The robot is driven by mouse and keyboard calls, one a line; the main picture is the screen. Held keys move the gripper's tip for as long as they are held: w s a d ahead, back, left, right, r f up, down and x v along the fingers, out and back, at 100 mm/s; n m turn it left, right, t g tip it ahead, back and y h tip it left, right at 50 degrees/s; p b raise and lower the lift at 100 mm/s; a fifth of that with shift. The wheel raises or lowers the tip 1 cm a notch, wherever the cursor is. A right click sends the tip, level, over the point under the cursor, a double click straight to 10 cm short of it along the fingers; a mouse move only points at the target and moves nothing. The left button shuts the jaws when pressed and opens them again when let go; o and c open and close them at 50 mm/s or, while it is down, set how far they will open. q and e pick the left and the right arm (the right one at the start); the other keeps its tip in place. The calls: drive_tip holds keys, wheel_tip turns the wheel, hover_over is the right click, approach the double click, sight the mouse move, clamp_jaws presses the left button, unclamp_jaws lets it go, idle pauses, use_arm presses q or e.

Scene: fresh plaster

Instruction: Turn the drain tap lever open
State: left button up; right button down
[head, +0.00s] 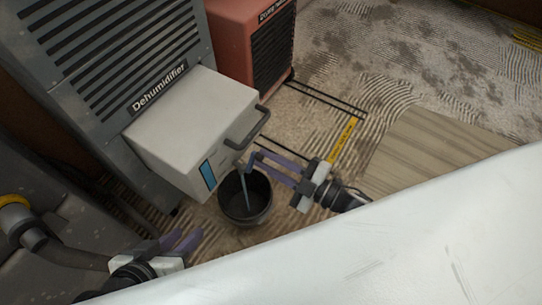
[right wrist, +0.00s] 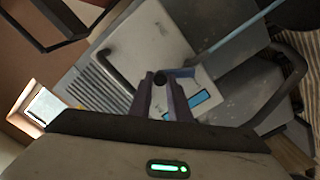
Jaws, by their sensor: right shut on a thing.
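The white water tank (head: 195,130) juts from the front of the grey dehumidifier (head: 120,60), with a blue level window on its face. My right gripper (head: 252,163) is at the tank's lower right corner, shut on the drain tap lever; the lever's dark round end (right wrist: 160,78) shows between the fingertips in the right wrist view. The fingers hide most of the lever in the head view. A thin blue-grey stream (head: 246,190) runs from the tap down into the black bucket (head: 234,215). My left gripper (head: 191,232) is open and empty at the lower left, apart from the tank.
A dark handle (head: 252,128) sticks out from the tank just above my right gripper. A red machine (head: 248,30) stands behind. Boards (head: 430,150) lie on the floor at right. A large white surface (head: 420,250) fills the lower right.

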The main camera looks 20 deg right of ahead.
drive_tip(key=shift+s+a+r+n, duration=0.15)
drive_tip(key=shift+a+r+n, duration=0.05)
drive_tip(key=shift+n, duration=0.3)
drive_tip(key=shift+s+a+r+n+p, duration=0.1)
drive_tip(key=shift+s+a+n, duration=0.2)
drive_tip(key=shift+n, duration=0.65)
drive_tip(key=shift+s+a+r+n+p, duration=0.1)
drive_tip(key=shift+s+a+n, duration=0.2)
drive_tip(key=shift+n, duration=0.7)
drive_tip(key=shift+s+a+n+p, duration=0.1)
drive_tip(key=shift+s+a+n, duration=0.2)
drive_tip(key=shift+n, duration=0.65)
drive_tip(key=shift+w+a, duration=0.1)
drive_tip(key=c, duration=1.7)
unclamp_jaws()
drive_tip(key=shift+o, duration=0.2)
